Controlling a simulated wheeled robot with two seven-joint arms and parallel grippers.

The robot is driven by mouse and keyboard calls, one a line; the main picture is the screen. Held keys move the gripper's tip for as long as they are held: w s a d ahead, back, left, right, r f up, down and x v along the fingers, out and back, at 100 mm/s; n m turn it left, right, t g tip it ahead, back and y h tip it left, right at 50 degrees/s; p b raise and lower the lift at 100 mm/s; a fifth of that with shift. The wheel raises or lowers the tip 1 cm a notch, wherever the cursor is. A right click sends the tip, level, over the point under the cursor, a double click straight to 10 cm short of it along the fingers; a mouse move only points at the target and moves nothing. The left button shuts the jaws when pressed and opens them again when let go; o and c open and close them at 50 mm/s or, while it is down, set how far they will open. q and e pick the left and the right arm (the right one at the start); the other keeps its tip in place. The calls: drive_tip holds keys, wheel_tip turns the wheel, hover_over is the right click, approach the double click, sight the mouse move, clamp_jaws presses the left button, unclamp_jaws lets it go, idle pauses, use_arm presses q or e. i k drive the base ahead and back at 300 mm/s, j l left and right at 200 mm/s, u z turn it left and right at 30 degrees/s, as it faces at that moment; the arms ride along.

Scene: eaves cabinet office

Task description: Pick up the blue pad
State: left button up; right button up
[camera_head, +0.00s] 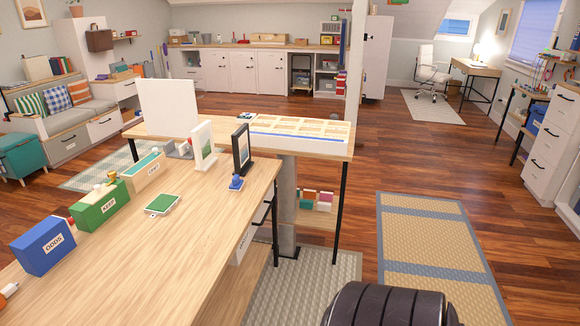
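I cannot make out a plain blue pad for certain. A green pad with a pale edge (162,204) lies flat on the wooden desk (190,255). A small blue piece with a knob on top (236,183) stands near the desk's right edge, in front of a dark upright frame (241,149). A small blue-and-dark item (244,116) lies on the table behind and is too small to identify. Neither of my grippers is in view. Only a black, ribbed, rounded part, likely of my own arm, shows at the bottom right.
A blue box marked ODDS (44,248), a green box marked KEEP (100,207) and a cream box (145,171) line the desk's left side. A white frame (203,146) stands at the back. The desk's middle and front are clear. Open floor lies to the right.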

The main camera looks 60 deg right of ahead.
sight(237, 185)
drive_tip(key=z, duration=1.65)
drive_tip(key=i+l, duration=0.05)
